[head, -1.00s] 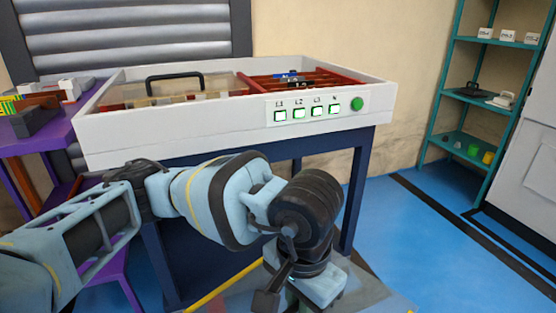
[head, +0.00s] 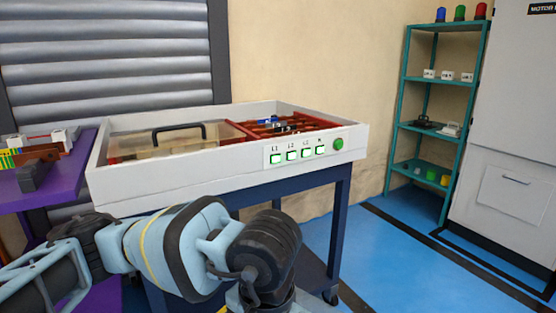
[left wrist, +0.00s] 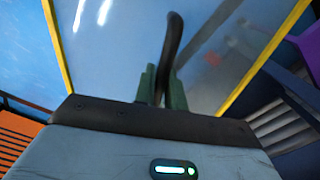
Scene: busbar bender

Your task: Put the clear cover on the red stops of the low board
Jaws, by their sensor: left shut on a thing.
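My left gripper (left wrist: 162,88) has green fingers shut on the black handle (left wrist: 173,42) of a clear cover (left wrist: 120,50) with yellow edges. In the head view my left arm reaches along the bottom, and the gripper is below the frame. The low board (head: 190,176) is a white-walled tray on a dark blue stand. Its right part shows red bars (head: 320,122) and a small blue part. Its left part lies under another clear panel (head: 135,150) with a black handle (head: 178,130). I cannot make out separate red stops. My right gripper is not in view.
A purple table (head: 60,195) with small parts stands at the left, close to the board. A green shelf (head: 440,80) and a grey cabinet (head: 510,130) stand at the right. The blue floor right of the stand is open.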

